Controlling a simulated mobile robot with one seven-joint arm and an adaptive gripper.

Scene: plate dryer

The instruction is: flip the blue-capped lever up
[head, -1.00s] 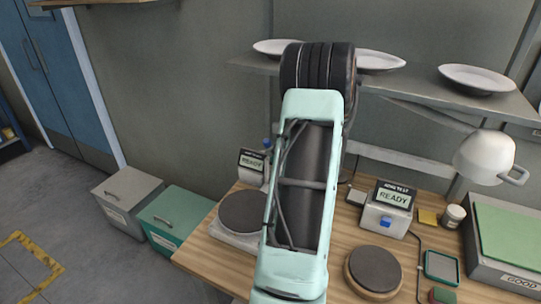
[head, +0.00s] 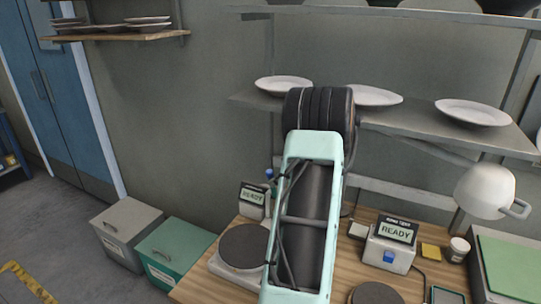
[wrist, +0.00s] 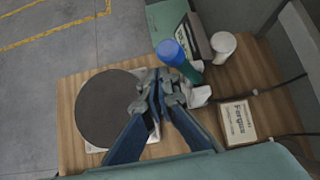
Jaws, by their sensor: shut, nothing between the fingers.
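The lever's blue cap (wrist: 172,51) shows in the wrist view on a teal stem, beyond my fingertips. The stem leans in that picture, and its base is partly hidden near the gripper. In the head view the blue cap (head: 269,173) peeks out just left of my arm, beside a small READY display box (head: 253,198). My gripper (wrist: 166,90) is shut and empty, with its tips close to the lever's lower part; I cannot tell whether they touch. The head view hides my gripper behind my arm.
A dark round plate (wrist: 108,108) on a white base lies left of my gripper. A labelled box (wrist: 237,122) is at right and a white cup (wrist: 222,46) beyond. A second READY box (head: 391,246) with a blue button stands right on the bench. A shelf (head: 414,118) with white plates hangs behind.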

